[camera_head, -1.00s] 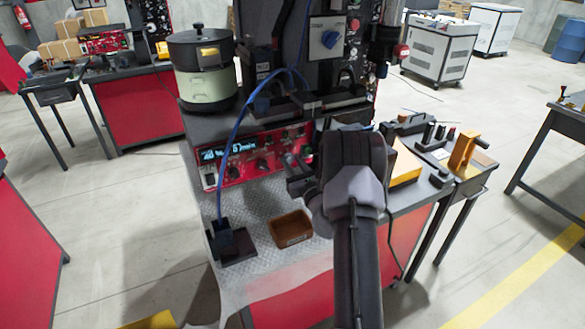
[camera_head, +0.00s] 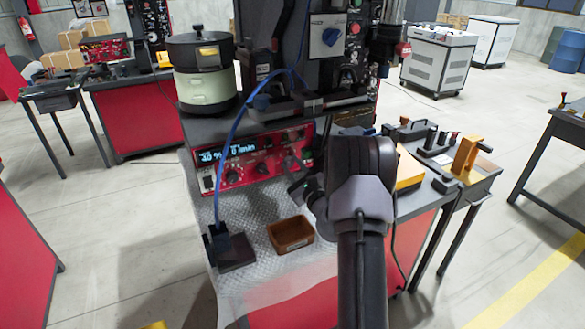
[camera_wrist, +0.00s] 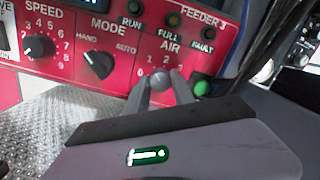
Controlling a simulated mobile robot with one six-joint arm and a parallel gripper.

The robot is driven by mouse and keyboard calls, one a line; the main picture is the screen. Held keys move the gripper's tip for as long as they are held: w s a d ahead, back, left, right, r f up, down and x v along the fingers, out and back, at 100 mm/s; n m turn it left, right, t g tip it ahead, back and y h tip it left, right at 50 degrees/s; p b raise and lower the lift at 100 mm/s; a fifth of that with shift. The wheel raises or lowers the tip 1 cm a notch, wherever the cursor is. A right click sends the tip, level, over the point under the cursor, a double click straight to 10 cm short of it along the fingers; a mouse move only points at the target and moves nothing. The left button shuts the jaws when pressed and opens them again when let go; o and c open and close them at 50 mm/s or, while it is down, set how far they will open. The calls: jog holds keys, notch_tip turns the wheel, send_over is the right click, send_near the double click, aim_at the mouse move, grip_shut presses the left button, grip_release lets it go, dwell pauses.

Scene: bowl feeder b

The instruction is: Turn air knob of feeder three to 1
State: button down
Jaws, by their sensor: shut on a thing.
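The red feeder three control panel (camera_head: 272,163) sits below the bowl feeder, with a lit display. In the wrist view the panel (camera_wrist: 68,84) carries the labels SPEED, MODE, AIR and FEEDER 3. The air knob (camera_wrist: 160,80) is small and round, below the AIR label among printed numbers. My gripper (camera_wrist: 160,88) has its two grey fingers on either side of the air knob and is shut on it. The knob's pointer is hidden, so its setting cannot be read. In the head view my arm covers most of the gripper.
The mode knob (camera_wrist: 98,65) and speed knob (camera_wrist: 38,46) are left of my fingers. A green button (camera_wrist: 202,88) lies close to the right finger. A brown bin (camera_head: 291,234) and a dark block with a blue cable (camera_head: 232,246) stand on the metal plate below.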

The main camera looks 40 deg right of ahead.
jog(key=c, duration=1.1)
grip_release()
jog(key=shift+s, duration=0.1)
jog(key=p+v, duration=0.2)
jog(key=v, duration=1.5)
jog(key=shift+s+a, duration=0.15)
jog(key=shift+a, duration=0.05)
